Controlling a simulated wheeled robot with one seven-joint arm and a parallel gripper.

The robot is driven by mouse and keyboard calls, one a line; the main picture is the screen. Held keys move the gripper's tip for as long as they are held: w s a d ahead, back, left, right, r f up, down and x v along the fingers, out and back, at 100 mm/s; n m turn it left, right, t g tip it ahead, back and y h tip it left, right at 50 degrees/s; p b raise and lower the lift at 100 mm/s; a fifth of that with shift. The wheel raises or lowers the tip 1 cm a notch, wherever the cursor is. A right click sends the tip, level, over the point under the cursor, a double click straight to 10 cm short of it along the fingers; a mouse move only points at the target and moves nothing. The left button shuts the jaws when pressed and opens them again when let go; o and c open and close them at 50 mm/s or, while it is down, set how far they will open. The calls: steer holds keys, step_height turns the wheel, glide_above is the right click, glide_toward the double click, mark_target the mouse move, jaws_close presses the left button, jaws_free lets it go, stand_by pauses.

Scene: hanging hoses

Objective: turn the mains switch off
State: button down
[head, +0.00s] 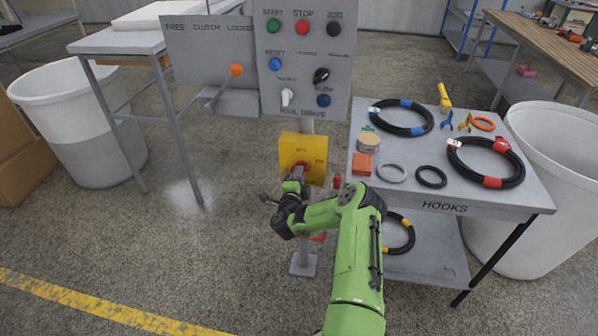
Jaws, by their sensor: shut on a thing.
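The mains switch is a red handle (301,168) on a yellow box (291,144) fixed to a grey post below the control panel. Lettering on the box is visible but small, with a word at the top and one at the right side. My gripper (297,176) is at the front of the box and shut on the red handle. My gripper hides most of the handle, so I cannot tell its exact angle.
Above stands the grey control panel (340,60) with buttons and knobs. An orange-knobbed lever (236,70) juts out at left. The hooks table (520,199) with hoses stands close at right. White bins (72,140) flank the area. Open floor lies front left.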

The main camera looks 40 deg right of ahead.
steer(key=shift+n+p, duration=4.95)
steer(key=shift+n, duration=2.85)
steer(key=shift+f, duration=0.1)
steer(key=c, duration=1.1)
jaws_free()
steer(key=p+v, duration=0.5)
steer(key=v, duration=1)
steer(key=shift+s+a+p, duration=0.25)
steer(key=shift+a+p, duration=0.05)
steer(key=shift+p, duration=0.05)
